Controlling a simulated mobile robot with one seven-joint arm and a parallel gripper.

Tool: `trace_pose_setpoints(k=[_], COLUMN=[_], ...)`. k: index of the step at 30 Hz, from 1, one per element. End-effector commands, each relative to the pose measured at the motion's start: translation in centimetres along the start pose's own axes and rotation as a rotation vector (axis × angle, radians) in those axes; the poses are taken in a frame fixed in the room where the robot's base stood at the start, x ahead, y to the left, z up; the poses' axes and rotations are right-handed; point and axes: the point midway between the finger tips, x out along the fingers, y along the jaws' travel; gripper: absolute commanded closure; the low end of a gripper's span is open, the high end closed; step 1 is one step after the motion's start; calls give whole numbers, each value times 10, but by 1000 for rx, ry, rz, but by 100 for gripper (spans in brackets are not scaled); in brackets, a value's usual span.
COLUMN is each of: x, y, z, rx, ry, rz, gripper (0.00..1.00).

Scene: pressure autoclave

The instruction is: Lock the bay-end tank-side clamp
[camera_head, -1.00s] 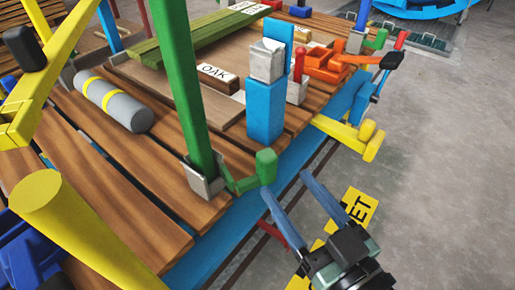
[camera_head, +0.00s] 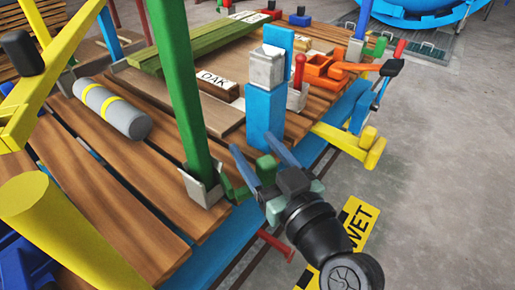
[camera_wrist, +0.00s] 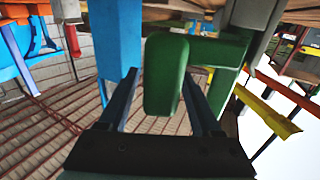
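A green clamp has a tall green post (camera_head: 174,85) in a grey metal foot (camera_head: 203,187) at the bench edge. Its short green lever ends in an upright green grip (camera_head: 267,170). My gripper (camera_head: 253,142) is open, with its two blue fingers either side of this grip. In the wrist view the green grip (camera_wrist: 166,75) stands between my spread fingers (camera_wrist: 160,80), with gaps showing. I cannot tell whether either finger touches it. The frames do not label which clamp is the bay-end tank-side one.
A blue block post (camera_head: 265,118) stands just beyond the grip. A yellow lever (camera_head: 345,143) juts from the bench edge farther right. A red bar (camera_head: 277,243) sticks out below the edge. A grey cylinder (camera_head: 112,112) lies on the planks. The floor at right is open.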

Motion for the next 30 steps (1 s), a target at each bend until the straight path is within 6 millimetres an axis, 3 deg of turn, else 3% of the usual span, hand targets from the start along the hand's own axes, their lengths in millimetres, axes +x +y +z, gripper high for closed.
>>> trace_pose_setpoints(k=[1, 10, 30], x=[0, 0, -1], y=[0, 0, 0], z=[0, 0, 0], rx=[0, 0, 0], ry=[0, 0, -1], rz=[0, 0, 0], gripper=[45, 99, 100])
